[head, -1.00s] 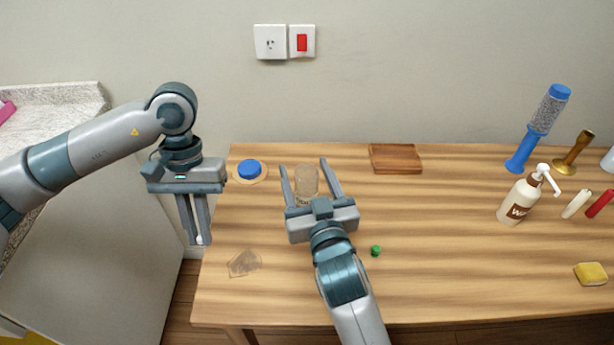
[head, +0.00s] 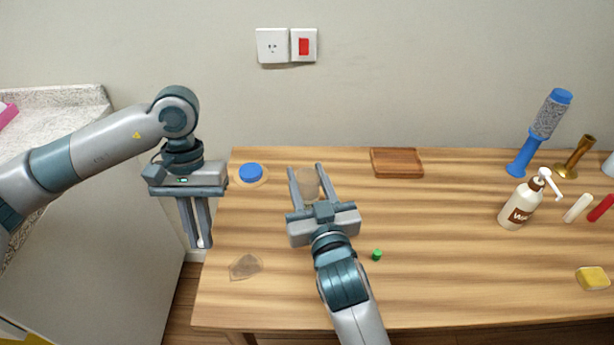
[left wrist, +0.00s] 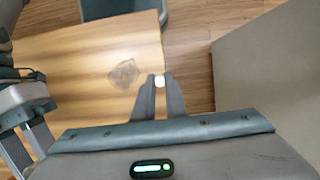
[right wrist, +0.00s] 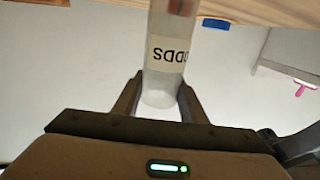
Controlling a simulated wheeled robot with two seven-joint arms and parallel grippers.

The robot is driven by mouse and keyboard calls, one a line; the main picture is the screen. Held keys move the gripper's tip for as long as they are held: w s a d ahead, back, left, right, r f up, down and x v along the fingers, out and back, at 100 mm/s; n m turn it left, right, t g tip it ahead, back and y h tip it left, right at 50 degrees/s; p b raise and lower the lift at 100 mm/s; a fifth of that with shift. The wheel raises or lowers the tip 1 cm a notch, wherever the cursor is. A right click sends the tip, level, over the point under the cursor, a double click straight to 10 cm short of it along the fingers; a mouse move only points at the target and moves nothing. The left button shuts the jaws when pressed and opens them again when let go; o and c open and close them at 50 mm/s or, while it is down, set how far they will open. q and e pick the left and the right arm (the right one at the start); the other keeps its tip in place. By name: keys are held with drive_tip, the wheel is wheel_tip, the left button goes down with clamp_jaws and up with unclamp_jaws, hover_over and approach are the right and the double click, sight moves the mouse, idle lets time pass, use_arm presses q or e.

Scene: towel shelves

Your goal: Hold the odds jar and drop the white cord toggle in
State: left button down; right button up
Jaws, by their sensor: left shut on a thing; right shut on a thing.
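The odds jar (head: 308,183) is a clear jar on the table; its label reads ODDS in the right wrist view (right wrist: 163,52). My right gripper (head: 305,170) is shut on the jar, with one finger on each side of it. The white cord toggle (left wrist: 159,81) is a small white piece between the fingertips of my left gripper (left wrist: 160,84). In the head view that gripper (head: 201,244) points down beside the table's left edge, to the left of the jar and apart from it.
A blue lid (head: 251,172) lies on a round mat behind left of the jar. A transparent flat piece (head: 246,267) lies front left, a green bead (head: 376,254) front right. A wooden tray (head: 397,162) sits at the back; a pump bottle (head: 520,203) and a yellow sponge (head: 592,278) are far right.

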use_arm(q)
drive_tip(key=shift+w+d, duration=0.1)
idle(0.3)
drive_tip(key=w+d+r+n+h, duration=0.1)
drive_tip(key=w+d+r+n, duration=0.3)
drive_tip(key=d+r, duration=0.5)
drive_tip(key=w+d+r+n+t+h, duration=0.1)
drive_tip(key=w+d+r+n, duration=0.4)
drive_tip(key=w+d+r, duration=0.2)
wheel_tip(320, 180, up, 3)
drive_tip(key=shift+w+d+r, duration=0.1)
drive_tip(key=shift+w+d, duration=0.15)
drive_tip(key=shift+d, duration=0.75)
drive_tip(key=shift+f, duration=3.05)
